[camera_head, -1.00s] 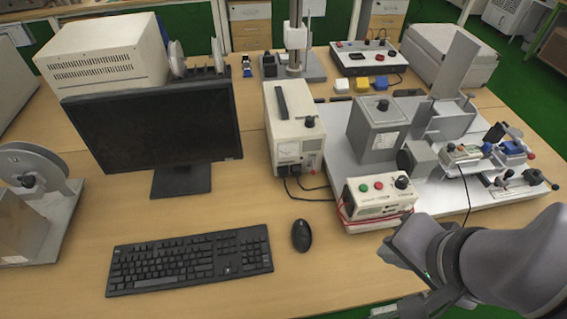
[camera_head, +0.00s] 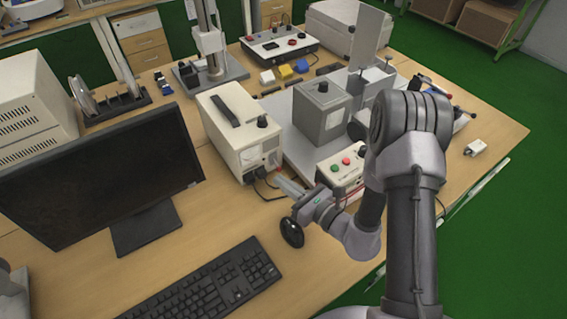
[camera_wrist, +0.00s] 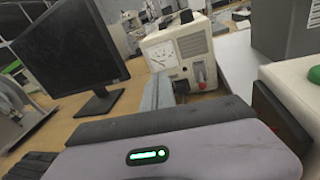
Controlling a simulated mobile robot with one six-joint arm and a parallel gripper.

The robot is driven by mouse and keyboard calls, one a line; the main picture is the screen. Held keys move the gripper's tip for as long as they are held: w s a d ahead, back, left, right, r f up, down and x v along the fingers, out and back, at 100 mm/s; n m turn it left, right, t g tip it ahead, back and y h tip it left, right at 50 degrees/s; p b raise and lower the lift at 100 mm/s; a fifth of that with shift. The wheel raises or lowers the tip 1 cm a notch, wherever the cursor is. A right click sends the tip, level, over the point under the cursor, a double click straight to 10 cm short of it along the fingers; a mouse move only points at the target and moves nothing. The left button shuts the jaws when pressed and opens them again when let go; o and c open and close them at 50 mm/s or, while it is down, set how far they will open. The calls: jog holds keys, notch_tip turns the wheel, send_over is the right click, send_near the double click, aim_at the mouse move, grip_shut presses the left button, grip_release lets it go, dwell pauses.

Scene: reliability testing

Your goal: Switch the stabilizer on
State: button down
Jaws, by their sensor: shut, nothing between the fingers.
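The stabilizer appears to be the cream box (camera_head: 238,128) with a dark top handle, a black knob and a front meter. In the wrist view, the stabilizer (camera_wrist: 180,52) shows its round-scaled meter and a small red switch or lamp (camera_wrist: 200,74) at the right of its front. I cannot tell the switch's position. My gripper (camera_head: 283,183) is shut and empty, just in front of the stabilizer's lower front, apparently apart from it. In the wrist view, my gripper's fingers (camera_wrist: 158,92) point toward the stabilizer and hide part of its lower front.
A control box with red and green buttons (camera_head: 342,172) stands right of my gripper. A grey box (camera_head: 322,108) stands behind it. The monitor (camera_head: 100,175) is left, the keyboard (camera_head: 215,285) in front. The mouse (camera_head: 291,232) lies below my gripper. Black cables run from the stabilizer.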

jog(key=d+f+m+h, duration=0.1)
jog(key=f, duration=0.1)
jog(key=d+f+m+t+h, duration=0.1)
jog(key=d+f+h, duration=0.1)
jog(key=f, duration=0.1)
jog(key=d+f+m+t+h, duration=0.1)
jog(key=d+f, duration=0.1)
jog(key=f, duration=0.1)
jog(key=shift+w+d+f+m, duration=0.1)
jog(key=shift+f+m, duration=0.15)
jog(key=shift+m, duration=0.15)
jog(key=b, duration=0.3)
send_near(276, 164)
jog(key=w+a+f, duration=0.2)
jog(key=w+f, duration=0.2)
jog(key=shift+w+a+f, duration=0.2)
jog(key=shift+a+f, duration=0.05)
jog(key=shift+a, duration=0.15)
jog(key=shift+r+p, duration=0.1)
jog(key=shift+p, duration=0.25)
jog(key=shift+r+h+p, duration=0.3)
jog(key=shift+p, duration=0.4)
jog(key=shift+s+g+p, duration=0.1)
jog(key=shift+g+p, duration=0.25)
jog(key=shift+g, duration=0.05)
jog(key=shift+r+p, duration=0.15)
jog(key=shift+p, duration=0.5)
